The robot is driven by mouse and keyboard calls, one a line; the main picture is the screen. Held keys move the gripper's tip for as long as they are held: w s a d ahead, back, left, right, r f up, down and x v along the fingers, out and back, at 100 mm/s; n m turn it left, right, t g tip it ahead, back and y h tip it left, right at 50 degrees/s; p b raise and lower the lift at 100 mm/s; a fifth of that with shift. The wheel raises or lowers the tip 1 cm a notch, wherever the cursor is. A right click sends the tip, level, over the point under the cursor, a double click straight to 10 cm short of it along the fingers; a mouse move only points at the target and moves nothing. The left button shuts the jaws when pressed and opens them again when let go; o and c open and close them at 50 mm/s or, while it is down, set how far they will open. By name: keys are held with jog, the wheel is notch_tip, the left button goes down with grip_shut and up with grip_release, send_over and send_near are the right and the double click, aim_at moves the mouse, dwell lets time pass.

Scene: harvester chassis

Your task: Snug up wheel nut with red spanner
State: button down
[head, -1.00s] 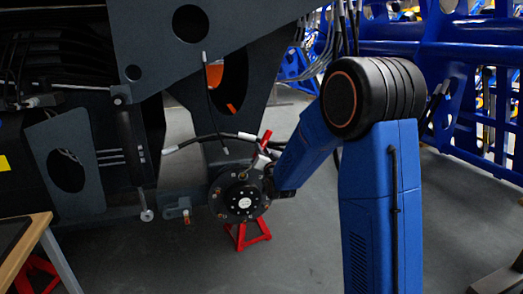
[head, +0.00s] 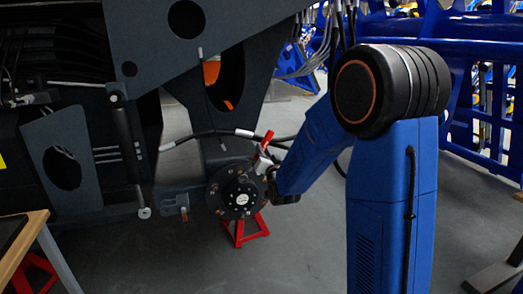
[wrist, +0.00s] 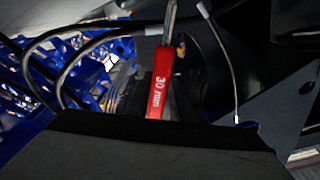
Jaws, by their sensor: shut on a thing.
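The dark round wheel hub (head: 240,195), with a ring of nuts around its pale centre, is at the middle of the head view. The red spanner (head: 266,141) stands tilted at the hub's upper right, red part up and a silver part below it. My gripper (head: 269,172) is beside the hub's right edge, shut on the spanner, its fingers mostly hidden. In the wrist view the red spanner (wrist: 159,84) reads "30 mm", and its silver shank runs up out of the picture. I cannot tell whether the spanner's jaw sits on a nut.
A red stand (head: 246,232) is below the hub. Dark chassis plates (head: 215,40) rise overhead. A wooden-edged bench (head: 22,245) is at lower left. A blue frame (head: 460,45) stands behind at right. The floor in front is clear.

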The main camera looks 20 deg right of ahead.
jog(key=s, duration=0.5)
jog(key=shift+s, duration=0.1)
dwell(1.3)
